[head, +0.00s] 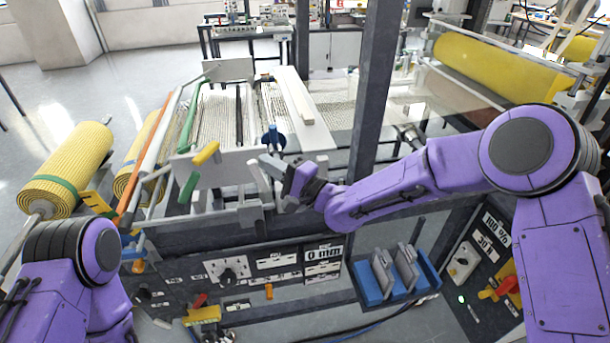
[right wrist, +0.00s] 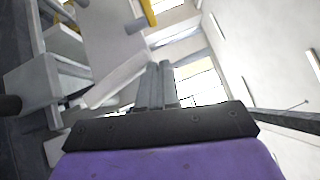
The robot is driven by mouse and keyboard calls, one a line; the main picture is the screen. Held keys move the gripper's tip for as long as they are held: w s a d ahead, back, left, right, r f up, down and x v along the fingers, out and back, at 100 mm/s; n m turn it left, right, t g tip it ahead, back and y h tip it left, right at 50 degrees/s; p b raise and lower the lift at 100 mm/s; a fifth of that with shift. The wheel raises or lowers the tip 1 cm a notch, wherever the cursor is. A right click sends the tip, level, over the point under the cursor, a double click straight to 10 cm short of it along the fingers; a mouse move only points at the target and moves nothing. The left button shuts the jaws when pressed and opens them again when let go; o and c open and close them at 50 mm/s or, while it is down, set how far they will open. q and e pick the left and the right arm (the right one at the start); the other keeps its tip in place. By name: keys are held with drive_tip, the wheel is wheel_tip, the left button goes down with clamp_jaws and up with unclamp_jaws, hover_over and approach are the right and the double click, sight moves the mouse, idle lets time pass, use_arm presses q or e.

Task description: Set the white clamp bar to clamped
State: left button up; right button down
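A long white bar (head: 294,96) lies across the right part of the mesh bed in the head view; it looks like the white clamp bar. A short white handle (head: 254,177) stands upright and slightly tilted at the front of the machine. My right gripper (head: 272,165) is just right of this handle, with a small apparent gap. In the right wrist view its two grey fingers (right wrist: 158,86) are together with nothing visible between them. A pale bar (right wrist: 117,80) passes left of the fingers. My left arm shows at the lower left, but its gripper is out of view.
A yellow handle (head: 206,152), a green handle (head: 188,187) and a blue knob (head: 273,138) are close by on the machine. A dark post (head: 374,90) rises behind my right forearm. A blue tray (head: 398,288) hangs in front at the lower right.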

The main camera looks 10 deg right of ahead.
drive_tip(key=shift+a, duration=1.7)
drive_tip(key=s+d+r+b, duration=0.1)
drive_tip(key=s+d+r, duration=0.4)
drive_tip(key=d, duration=0.5)
drive_tip(key=shift+s+r, duration=0.35)
drive_tip(key=shift+s, duration=0.45)
